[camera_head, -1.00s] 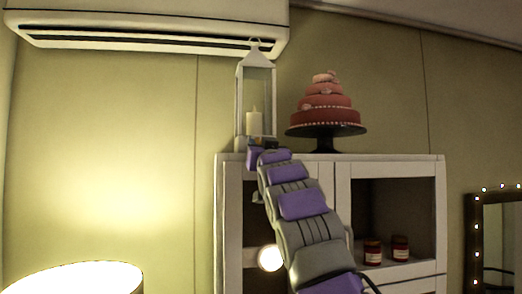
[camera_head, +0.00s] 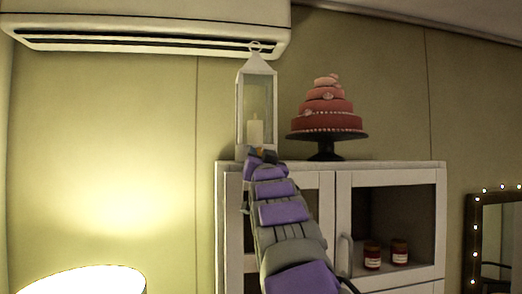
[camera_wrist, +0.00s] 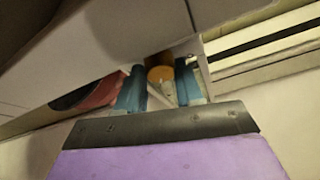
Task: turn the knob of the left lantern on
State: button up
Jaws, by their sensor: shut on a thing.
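A white lantern (camera_head: 257,64) with a pale candle (camera_head: 256,131) inside stands upright on top of the white cabinet, and it is the only lantern in view. My gripper (camera_head: 262,154) is at the lantern's base, in front of it, and hides part of its lower front. In the wrist view, my gripper's two blue fingers (camera_wrist: 160,85) are on either side of a small round orange-brass knob (camera_wrist: 160,75) and are shut on it. Whether the knob has turned cannot be told.
A tiered pink cake (camera_head: 326,108) on a dark stand (camera_head: 327,136) is close to the lantern's right. The white cabinet (camera_head: 393,166) holds two red jars (camera_head: 372,257). An air conditioner (camera_head: 150,28) hangs above, and a glowing lamp (camera_head: 80,280) stands at lower left.

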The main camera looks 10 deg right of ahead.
jog(key=shift+m+p, duration=0.5)
jog(key=shift+p, duration=0.45)
jog(key=o, duration=0.8)
jog(key=shift+o, duration=1.1)
jog(key=shift+a, duration=0.2)
jog(key=shift+f, duration=0.15)
jog(key=b+v, duration=0.6)
jog(key=v, duration=1.1)
jog(key=shift+a, duration=0.2)
jog(key=shift+s, duration=0.1)
